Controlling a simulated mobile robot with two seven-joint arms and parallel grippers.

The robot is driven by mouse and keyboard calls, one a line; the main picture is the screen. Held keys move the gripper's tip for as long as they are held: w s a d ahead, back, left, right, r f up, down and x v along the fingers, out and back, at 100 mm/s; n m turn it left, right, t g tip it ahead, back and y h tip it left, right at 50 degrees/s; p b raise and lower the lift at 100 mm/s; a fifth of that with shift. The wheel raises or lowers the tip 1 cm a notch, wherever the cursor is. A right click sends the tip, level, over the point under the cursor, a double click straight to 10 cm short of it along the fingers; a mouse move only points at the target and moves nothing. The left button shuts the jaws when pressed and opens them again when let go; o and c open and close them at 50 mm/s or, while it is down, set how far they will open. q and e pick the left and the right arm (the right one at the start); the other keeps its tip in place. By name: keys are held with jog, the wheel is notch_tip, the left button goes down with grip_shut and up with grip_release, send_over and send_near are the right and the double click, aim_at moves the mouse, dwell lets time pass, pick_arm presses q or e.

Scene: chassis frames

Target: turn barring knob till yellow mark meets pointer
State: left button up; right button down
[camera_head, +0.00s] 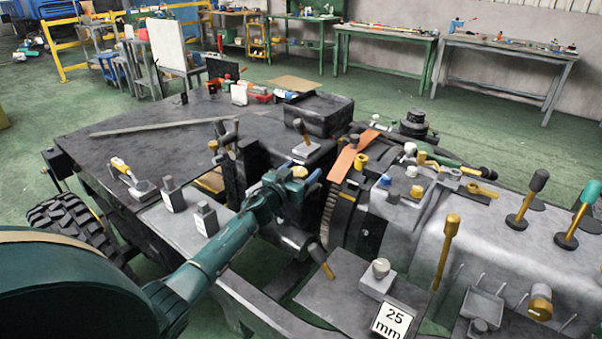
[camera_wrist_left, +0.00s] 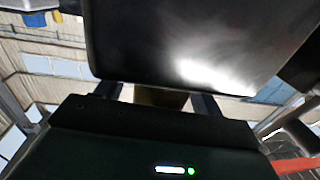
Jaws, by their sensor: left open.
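My left gripper (camera_head: 299,184) reaches in from the lower left on a teal arm, at the dark housing beside the toothed flywheel ring (camera_head: 333,212). In the left wrist view its two fingers (camera_wrist_left: 157,97) stand apart, with a dull brass-coloured piece (camera_wrist_left: 160,97) showing between them. That piece may be the barring knob; a large dark block in front hides most of it. I cannot tell whether the fingers touch it. A small yellow spot (camera_head: 300,171) shows by the gripper in the head view. I cannot make out the pointer or be sure of the yellow mark. My right gripper is not in view.
An orange strip (camera_head: 352,154) lies over the ring's top. Brass-stemmed levers (camera_head: 447,248) stand on the grey casing at right. A dark flat deck (camera_head: 145,143) with loose tools lies at left.

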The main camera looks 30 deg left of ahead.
pick_arm(q)
jog(key=shift+c, duration=0.6)
jog(key=c, duration=0.6)
jog(key=shift+c, duration=1.3)
jog(key=shift+f+n+y+b, duration=0.1)
jog(key=shift+n+y+b, duration=0.2)
jog(key=shift+y+b, duration=0.1)
